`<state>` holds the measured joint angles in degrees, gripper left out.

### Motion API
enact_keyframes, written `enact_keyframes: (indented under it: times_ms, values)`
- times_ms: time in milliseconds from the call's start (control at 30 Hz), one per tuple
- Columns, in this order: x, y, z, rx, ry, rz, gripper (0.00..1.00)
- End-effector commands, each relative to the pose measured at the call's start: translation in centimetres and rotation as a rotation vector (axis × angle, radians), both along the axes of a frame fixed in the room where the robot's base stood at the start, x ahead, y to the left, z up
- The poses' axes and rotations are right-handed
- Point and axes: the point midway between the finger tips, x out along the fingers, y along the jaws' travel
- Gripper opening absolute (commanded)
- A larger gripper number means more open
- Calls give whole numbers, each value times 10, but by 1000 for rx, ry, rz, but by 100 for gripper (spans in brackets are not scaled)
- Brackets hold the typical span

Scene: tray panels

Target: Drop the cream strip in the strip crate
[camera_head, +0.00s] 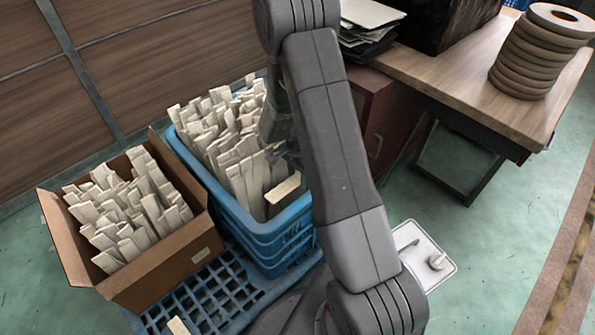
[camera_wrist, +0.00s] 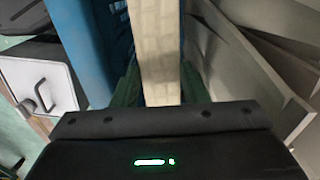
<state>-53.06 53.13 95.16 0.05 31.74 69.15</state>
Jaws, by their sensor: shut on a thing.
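The cream strip (camera_wrist: 157,45) is held between the green fingers of my gripper (camera_wrist: 160,92) in the wrist view. Its pale end (camera_head: 284,187) seems to show in the head view at the right side of the blue crate. The blue strip crate (camera_head: 268,237) is packed with upright cream strips (camera_head: 225,135), with a gap near its front right corner. The held strip is over or inside that corner; its lower end is hidden. In the wrist view the crate wall (camera_wrist: 85,40) is left of the strip and other strips (camera_wrist: 250,65) are right of it.
A cardboard box (camera_head: 165,270) full of similar strips stands left of the crate. A blue slatted pallet (camera_head: 215,290) lies under them, with a loose strip end (camera_head: 178,326) in front. A wooden table (camera_head: 475,85) with stacked rings (camera_head: 540,50) stands at the right.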

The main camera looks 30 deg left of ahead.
Motion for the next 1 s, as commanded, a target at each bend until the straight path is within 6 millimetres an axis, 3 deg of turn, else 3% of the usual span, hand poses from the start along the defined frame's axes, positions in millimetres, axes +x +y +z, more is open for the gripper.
enact_keyframes:
  times_ms: [367,400,500,700,767,1000]
  values:
    - [0,0,-7,0,0,0,18]
    - [0,0,-7,0,0,0,44]
    - [0,0,-7,0,0,0,63]
    - [0,0,-7,0,0,0,65]
    - [0,0,-7,0,0,0,73]
    - [0,0,-7,0,0,0,73]
